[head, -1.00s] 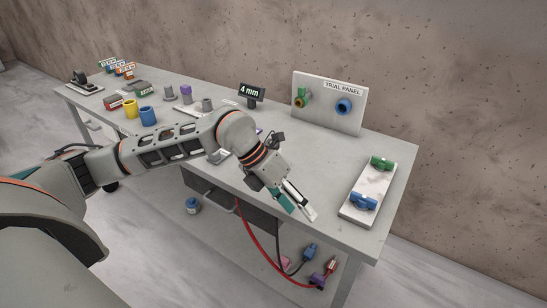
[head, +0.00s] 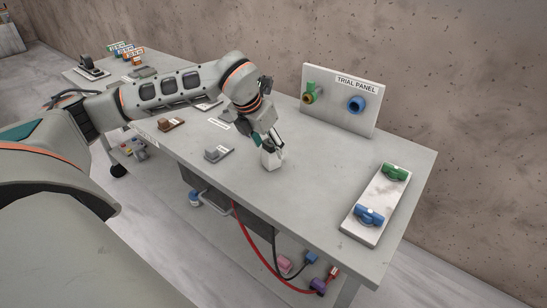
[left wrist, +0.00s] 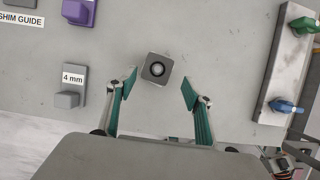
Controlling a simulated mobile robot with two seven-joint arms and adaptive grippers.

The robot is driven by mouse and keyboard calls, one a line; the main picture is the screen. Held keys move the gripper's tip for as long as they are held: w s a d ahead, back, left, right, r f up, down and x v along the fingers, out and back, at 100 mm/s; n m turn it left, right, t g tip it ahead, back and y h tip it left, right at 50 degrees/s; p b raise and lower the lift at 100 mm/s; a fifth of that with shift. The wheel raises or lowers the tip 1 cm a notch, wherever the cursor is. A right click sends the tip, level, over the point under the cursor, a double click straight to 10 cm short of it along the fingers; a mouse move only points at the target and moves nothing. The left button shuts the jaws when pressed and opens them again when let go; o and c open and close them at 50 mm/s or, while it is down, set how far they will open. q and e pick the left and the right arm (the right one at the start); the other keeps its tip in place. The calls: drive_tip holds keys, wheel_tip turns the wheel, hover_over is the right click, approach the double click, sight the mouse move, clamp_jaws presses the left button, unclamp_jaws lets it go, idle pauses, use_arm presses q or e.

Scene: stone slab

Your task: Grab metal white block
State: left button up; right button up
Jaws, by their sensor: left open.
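A small pale metal block (head: 271,160) stands on the grey table, just in front of my left gripper in the head view. In the left wrist view the block (left wrist: 149,78) shows from above as a square with a dark round recess. My left gripper (head: 266,143) is open, pointing down at the block. In the left wrist view its teal-padded fingers (left wrist: 158,86) are on either side of the block, with gaps at both sides. Contact with the block cannot be seen. My right gripper is in no view.
A grey 4 mm piece (left wrist: 68,100) lies to the left of the block. A slab with green and blue fittings (head: 364,231) lies to the right, and the trial panel (head: 367,109) stands behind. The table between block and slab is clear.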

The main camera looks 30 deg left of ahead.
sight(273, 157)
use_arm(q)
drive_tip(key=x, duration=0.6)
drive_tip(key=shift+s, duration=0.15)
drive_tip(key=c, duration=1.3)
